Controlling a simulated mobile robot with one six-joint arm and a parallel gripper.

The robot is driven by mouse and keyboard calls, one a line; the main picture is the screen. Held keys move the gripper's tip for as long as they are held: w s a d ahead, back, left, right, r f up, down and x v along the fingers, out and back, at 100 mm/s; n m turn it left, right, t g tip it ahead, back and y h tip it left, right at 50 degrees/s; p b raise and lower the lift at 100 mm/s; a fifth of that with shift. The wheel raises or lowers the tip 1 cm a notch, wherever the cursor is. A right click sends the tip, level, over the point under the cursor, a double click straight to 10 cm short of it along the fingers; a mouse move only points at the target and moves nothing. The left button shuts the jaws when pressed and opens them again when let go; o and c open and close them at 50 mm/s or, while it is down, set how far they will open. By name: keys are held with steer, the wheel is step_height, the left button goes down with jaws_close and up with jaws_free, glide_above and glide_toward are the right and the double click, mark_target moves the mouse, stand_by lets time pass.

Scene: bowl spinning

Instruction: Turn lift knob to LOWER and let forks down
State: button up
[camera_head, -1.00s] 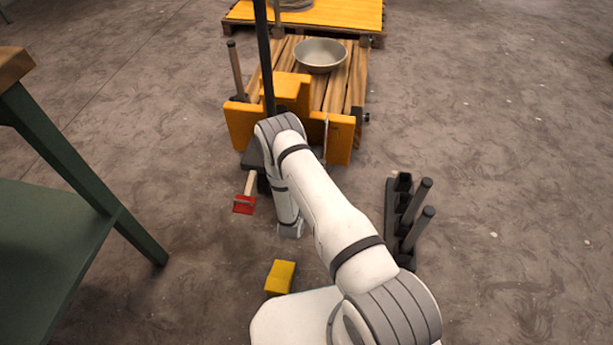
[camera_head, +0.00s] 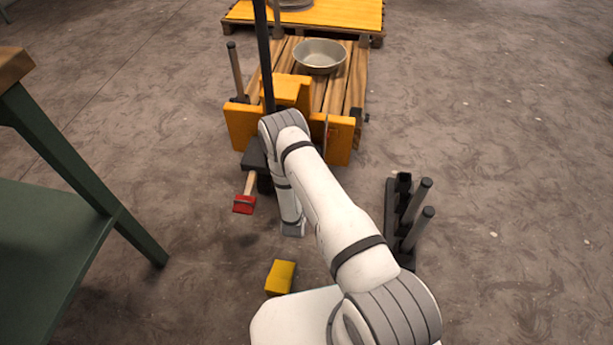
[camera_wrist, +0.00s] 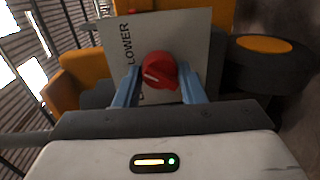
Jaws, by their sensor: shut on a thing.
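The red lift knob (camera_wrist: 159,72) with a pale pointer mark sits on a light label plate (camera_wrist: 190,40) in the wrist view. The word LOWER reads sideways on the plate; other lettering is partly hidden behind the fingers. My gripper (camera_wrist: 159,85) has its two blue fingers on either side of the knob, shut on it. In the head view my arm hides the knob and gripper. The orange pallet truck (camera_head: 245,125) stands ahead, its forks under a wooden pallet (camera_head: 357,80) and not visible. A metal bowl (camera_head: 320,57) sits on the pallet.
A red-headed mallet (camera_head: 244,204) and a yellow block (camera_head: 281,277) are left of my arm. A dark rack with cylinders (camera_head: 405,222) stands right. A green bench (camera_head: 60,240) is at left. A yellow-topped pallet (camera_head: 345,14) lies behind. Floor at right is clear.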

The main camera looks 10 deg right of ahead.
steer(key=shift+r+m, duration=0.1)
steer(key=shift+m, duration=0.9)
steer(key=o, duration=1)
steer(key=p+v, duration=0.2)
steer(key=v, duration=0.5)
steer(key=shift+s, duration=0.4)
